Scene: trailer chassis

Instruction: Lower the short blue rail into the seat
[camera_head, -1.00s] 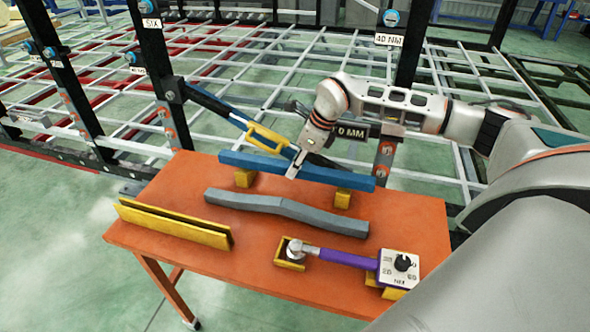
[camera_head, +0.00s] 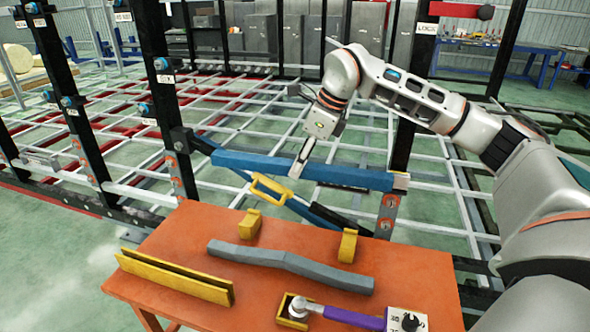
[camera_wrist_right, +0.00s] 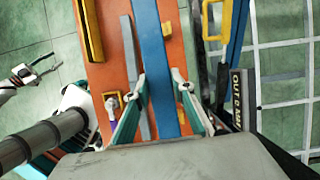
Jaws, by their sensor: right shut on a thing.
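The short blue rail (camera_head: 250,162) is held level above the back of the orange table, in front of the black posts. My right gripper (camera_head: 297,172) is shut on it near its middle. In the right wrist view the rail (camera_wrist_right: 157,60) runs between the fingers of my right gripper (camera_wrist_right: 163,82). The rail's left end is near a black bracket (camera_head: 181,140) on the left post; its right end is by a pale piece (camera_head: 401,181) near the right post. I cannot tell if either end touches. My left gripper (camera_wrist_right: 42,72) is open and empty, left of the table.
The orange table (camera_head: 180,240) bears two yellow blocks (camera_head: 249,224), (camera_head: 347,246), a bent grey bar (camera_head: 290,264), a yellow channel (camera_head: 175,277) and a purple-handled tool (camera_head: 352,316). A diagonal blue bar with a yellow handle (camera_head: 268,188) is behind the rail.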

